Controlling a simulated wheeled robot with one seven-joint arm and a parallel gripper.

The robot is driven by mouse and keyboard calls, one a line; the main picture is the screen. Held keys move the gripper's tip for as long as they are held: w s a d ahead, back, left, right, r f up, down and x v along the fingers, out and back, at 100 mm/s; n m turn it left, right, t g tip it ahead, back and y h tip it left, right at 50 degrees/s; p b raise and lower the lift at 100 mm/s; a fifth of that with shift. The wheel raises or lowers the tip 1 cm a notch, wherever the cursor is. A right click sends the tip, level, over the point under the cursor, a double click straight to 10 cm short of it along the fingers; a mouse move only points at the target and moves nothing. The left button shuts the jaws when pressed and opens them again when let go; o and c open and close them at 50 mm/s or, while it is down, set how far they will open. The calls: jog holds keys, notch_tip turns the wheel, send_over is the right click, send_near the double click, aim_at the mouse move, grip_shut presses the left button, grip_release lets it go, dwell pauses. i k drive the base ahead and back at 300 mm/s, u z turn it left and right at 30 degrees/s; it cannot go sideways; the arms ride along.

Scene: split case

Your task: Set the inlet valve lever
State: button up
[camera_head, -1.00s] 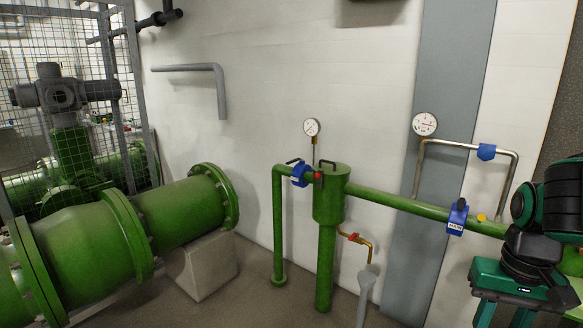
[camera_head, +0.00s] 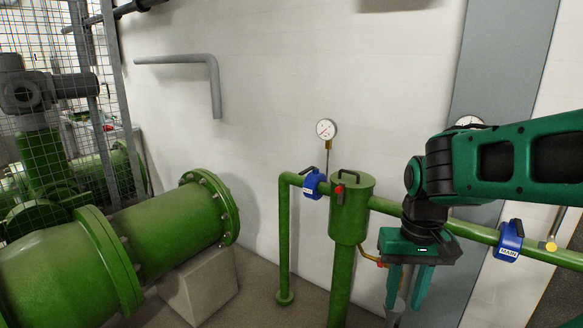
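Two blue valves sit on the green pipework; I cannot tell which one is the inlet valve. The left blue valve (camera_head: 312,184) is on the short pipe left of the green cylinder and has a dark lever (camera_head: 307,171) tilted along its top. The right blue valve (camera_head: 509,240) is on the long pipe, has a white label that seems to read MAIN, and a dark lever (camera_head: 518,227) standing upright. My gripper (camera_head: 408,300) points down, open and empty, between the two valves and in front of the pipe. It appears to touch neither.
The green cylinder (camera_head: 350,205) has a handle on top and a red part on its side. A big flanged green pipe (camera_head: 170,225) and a mesh cage (camera_head: 50,90) fill the left.

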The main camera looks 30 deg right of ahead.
aim_at(309, 169)
jog(key=z, duration=0.4)
jog(key=i, duration=1)
jog(key=z, duration=0.55)
